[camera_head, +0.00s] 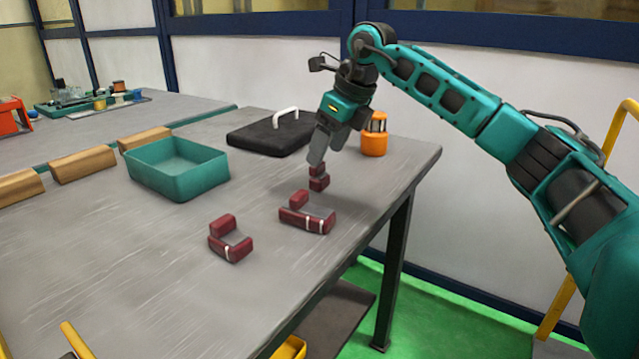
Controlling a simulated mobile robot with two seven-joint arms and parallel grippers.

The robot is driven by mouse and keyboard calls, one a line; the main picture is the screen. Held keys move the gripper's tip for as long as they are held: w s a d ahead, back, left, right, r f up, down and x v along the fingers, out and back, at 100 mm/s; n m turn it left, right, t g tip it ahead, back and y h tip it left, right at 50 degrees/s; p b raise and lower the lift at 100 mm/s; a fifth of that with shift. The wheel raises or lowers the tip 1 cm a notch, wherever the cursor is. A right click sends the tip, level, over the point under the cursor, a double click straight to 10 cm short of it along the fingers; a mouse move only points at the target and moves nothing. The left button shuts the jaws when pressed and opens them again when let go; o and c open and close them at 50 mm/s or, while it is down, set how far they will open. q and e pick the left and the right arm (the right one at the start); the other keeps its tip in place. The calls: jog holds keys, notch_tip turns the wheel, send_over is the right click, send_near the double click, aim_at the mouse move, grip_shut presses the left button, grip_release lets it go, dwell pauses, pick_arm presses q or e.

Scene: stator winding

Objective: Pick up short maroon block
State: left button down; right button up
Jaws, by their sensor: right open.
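Three maroon block pieces with grey parts stand on the grey table (120,262). The smallest maroon block (319,183) is the farthest back, right under my right gripper (322,150). A longer maroon block (306,219) with white bands lies in front of it. Another maroon block (230,244) with a white band lies nearer and to the left. My right gripper points down with its fingers at the top of the smallest block and partly hides it. I cannot tell whether the fingers touch it. My left gripper is not in view.
An empty teal bin (177,168) stands on the left. A black case with a white handle (270,132) lies behind the gripper. An orange container (374,137) stands close to its right. Wooden blocks (84,164) line the table's back left. The table's right edge is near.

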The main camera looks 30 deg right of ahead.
aim_at(320, 176)
jog(key=b+x, duration=0.1)
jog(key=x, duration=0.4)
jog(key=shift+a+b, duration=0.1)
jog(key=shift+b, duration=0.2)
jog(key=shift+r, duration=0.1)
grip_shut()
